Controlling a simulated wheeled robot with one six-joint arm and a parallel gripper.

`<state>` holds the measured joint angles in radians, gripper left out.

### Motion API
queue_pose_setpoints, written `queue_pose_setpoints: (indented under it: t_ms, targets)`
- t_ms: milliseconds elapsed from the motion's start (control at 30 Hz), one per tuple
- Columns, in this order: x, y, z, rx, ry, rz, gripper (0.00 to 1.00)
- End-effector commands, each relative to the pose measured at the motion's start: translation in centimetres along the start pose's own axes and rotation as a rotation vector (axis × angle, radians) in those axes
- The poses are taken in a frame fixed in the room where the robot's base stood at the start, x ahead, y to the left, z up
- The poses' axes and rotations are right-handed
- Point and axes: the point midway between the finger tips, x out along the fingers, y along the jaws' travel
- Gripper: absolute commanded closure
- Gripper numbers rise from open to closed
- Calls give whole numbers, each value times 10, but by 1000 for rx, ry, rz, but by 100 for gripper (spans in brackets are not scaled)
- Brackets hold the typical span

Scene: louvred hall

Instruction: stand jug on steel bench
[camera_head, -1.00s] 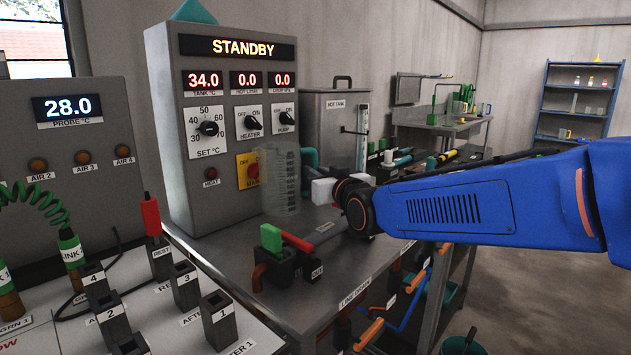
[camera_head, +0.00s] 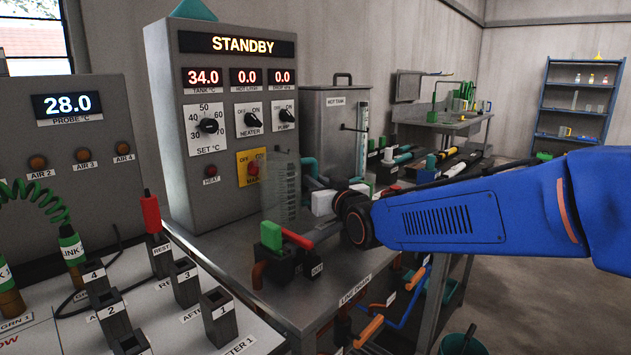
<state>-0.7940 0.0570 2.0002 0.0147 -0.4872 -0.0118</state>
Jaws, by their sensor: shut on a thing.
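The jug (camera_head: 281,194) is clear, upright and marked with graduation lines. It is in front of the control panel's right side, left of the tank. My gripper (camera_head: 309,200) reaches in from the right and is shut on the jug; its fingers are hard to make out beside the white block at the arm's end. The steel bench (camera_head: 312,284) lies below, with a grey top. The jug's base is close above or on the bench top behind a green-handled valve (camera_head: 271,237); I cannot tell whether it touches.
The control panel (camera_head: 185,130) reads STANDBY and stands close behind the jug. A hot tank (camera_head: 322,125) stands at the back right. Pipes and valves run along the bench's right side. A sensor console (camera_head: 75,130) is at the left.

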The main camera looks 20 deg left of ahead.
Motion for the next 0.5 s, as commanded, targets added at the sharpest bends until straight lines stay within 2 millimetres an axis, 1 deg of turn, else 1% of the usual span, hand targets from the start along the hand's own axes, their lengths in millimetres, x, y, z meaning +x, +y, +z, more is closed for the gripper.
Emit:
queue_pose_setpoints:
  t_ms: [33, 100, 367, 500]
  targets:
    - [0, 0, 2, 0, -2, 0, 82]
    - [0, 0, 2, 0, -3, 0, 68]
    - [0, 0, 2, 0, -3, 0, 68]
    - [0, 0, -5, 0, -1, 0, 68]
